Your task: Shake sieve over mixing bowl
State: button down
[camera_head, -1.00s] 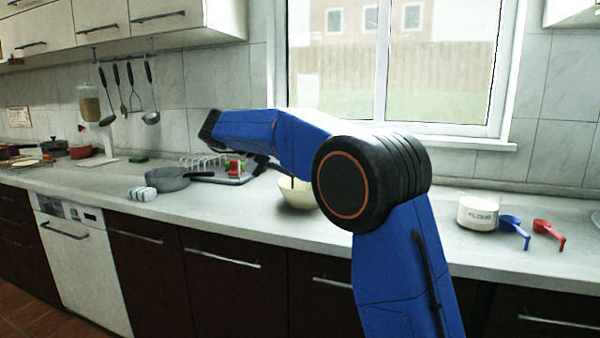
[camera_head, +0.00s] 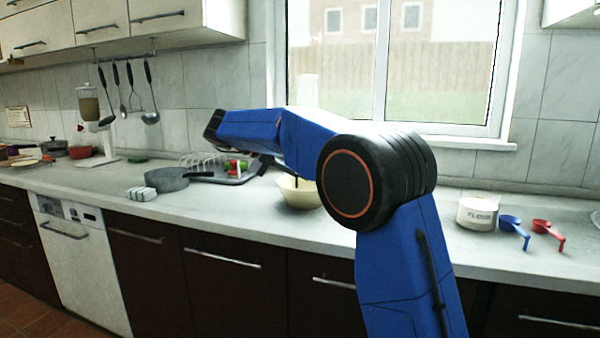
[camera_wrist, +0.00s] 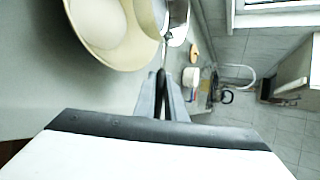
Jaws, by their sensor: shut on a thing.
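In the wrist view the bowl (camera_wrist: 136,58) is at the top left, with a pale, whitish mass inside. My gripper (camera_wrist: 164,98) is shut on a thin dark handle beside the bowl. The handle runs up to a shiny metal piece, apparently the sieve (camera_wrist: 178,18), cut off by the top edge. It shows by the bowl's rim; I cannot tell how much of it is over the bowl.
A white flour canister (camera_head: 477,213), a blue scoop (camera_head: 514,228) and a red scoop (camera_head: 544,230) stand to the right. The counter front is mostly clear.

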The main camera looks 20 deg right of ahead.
jog(key=shift+r, duration=0.1)
jog(key=shift+r, duration=2.4)
